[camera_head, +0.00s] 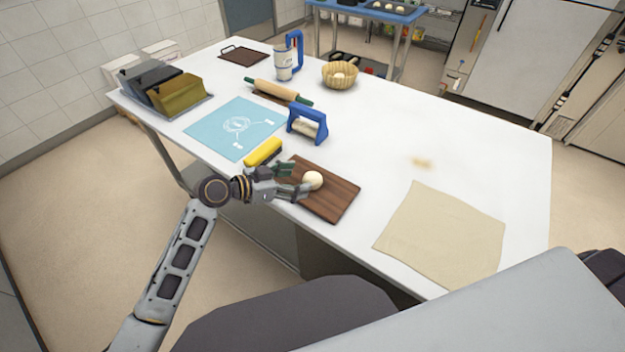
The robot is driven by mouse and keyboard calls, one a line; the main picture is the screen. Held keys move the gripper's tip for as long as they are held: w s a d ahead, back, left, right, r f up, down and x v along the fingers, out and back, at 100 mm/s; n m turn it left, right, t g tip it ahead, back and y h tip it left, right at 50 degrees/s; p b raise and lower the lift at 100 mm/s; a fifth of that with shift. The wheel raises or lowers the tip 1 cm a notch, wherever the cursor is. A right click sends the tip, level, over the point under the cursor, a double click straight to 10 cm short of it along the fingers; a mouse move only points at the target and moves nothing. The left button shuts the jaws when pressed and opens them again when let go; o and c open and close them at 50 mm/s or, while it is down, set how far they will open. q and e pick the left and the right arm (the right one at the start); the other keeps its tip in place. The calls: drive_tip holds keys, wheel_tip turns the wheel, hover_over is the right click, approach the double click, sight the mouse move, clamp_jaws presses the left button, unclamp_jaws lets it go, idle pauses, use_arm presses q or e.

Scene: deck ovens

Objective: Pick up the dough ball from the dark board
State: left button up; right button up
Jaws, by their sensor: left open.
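The pale dough ball (313,180) sits on the dark wooden board (338,200) near the table's front edge. My left gripper (297,181) comes in from the left, low over the left part of the board. Its fingers are open and point toward the ball, which lies at or just beyond the fingertips. I cannot tell whether the fingers touch the ball. My right gripper is not in view.
A beige cloth (445,235) lies to the right. A rolling pin (278,92), blue mat (235,127) and basket (340,75) are farther back. The table's right middle is mostly clear.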

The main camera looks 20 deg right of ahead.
sight(313, 179)
use_arm(q)
drive_tip(key=shift+d+f, duration=0.2)
drive_tip(key=shift+d, duration=0.35)
drive_tip(key=shift+p+x, duration=0.35)
drive_tip(key=shift+x, duration=0.45)
drive_tip(key=shift+w+d+f, duration=0.1)
drive_tip(key=shift+d+f, duration=0.25)
drive_tip(key=shift+d, duration=0.25)
drive_tip(key=shift+d+f, duration=0.2)
drive_tip(key=shift+d, duration=0.15)
drive_tip(key=shift+f, duration=0.1)
drive_tip(key=c, duration=1)
drive_tip(key=shift+a+f, duration=0.1)
drive_tip(key=shift+c, duration=0.3)
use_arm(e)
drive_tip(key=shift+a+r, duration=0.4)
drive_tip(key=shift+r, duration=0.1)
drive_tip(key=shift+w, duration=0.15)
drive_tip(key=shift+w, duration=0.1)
